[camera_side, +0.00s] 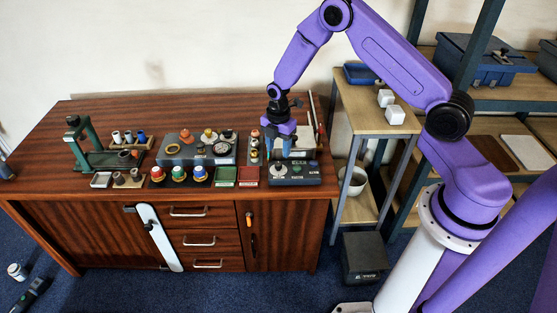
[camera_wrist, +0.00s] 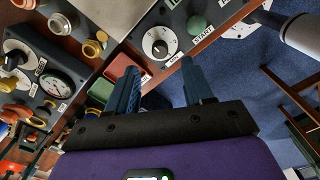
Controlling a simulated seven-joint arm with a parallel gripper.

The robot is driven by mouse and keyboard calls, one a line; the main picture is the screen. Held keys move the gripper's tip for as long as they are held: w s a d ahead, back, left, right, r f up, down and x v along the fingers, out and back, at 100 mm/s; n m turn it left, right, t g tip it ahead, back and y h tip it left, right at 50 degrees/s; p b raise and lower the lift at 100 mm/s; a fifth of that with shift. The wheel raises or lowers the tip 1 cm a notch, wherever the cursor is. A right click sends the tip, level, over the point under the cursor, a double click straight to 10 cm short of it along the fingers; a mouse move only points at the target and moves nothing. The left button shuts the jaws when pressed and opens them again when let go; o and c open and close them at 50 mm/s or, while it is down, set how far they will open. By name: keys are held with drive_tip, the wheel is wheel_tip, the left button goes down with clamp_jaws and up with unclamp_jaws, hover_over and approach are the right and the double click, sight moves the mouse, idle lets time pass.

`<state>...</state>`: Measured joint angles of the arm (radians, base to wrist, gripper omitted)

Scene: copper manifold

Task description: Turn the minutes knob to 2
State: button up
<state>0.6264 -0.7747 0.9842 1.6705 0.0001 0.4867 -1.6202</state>
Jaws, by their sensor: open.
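The minutes knob (camera_wrist: 160,46) is a round white dial with a dark centre on a dark control panel (camera_side: 312,181). A partly legible label sits beside it. Its pointer setting is too small to read. In the side view the knob (camera_side: 279,169) is at the panel's left end. My gripper (camera_wrist: 160,68) points down with its two blue fingers apart and nothing between them. In the wrist view the knob appears just beyond the fingertips, between their lines. In the side view my gripper (camera_side: 283,149) is above the panel's left part; the fingertips are hard to make out.
A green START button (camera_wrist: 196,25) is on the same panel. Red (camera_side: 249,176) and green (camera_side: 224,177) trays lie left of it. A gauge box (camera_side: 197,150) and colored buttons stand further left. A grey box-like fixture (camera_side: 299,145) stands behind the panel.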

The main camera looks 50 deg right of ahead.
sight(279, 163)
drive_tip(key=shift+f, duration=3)
clamp_jaws()
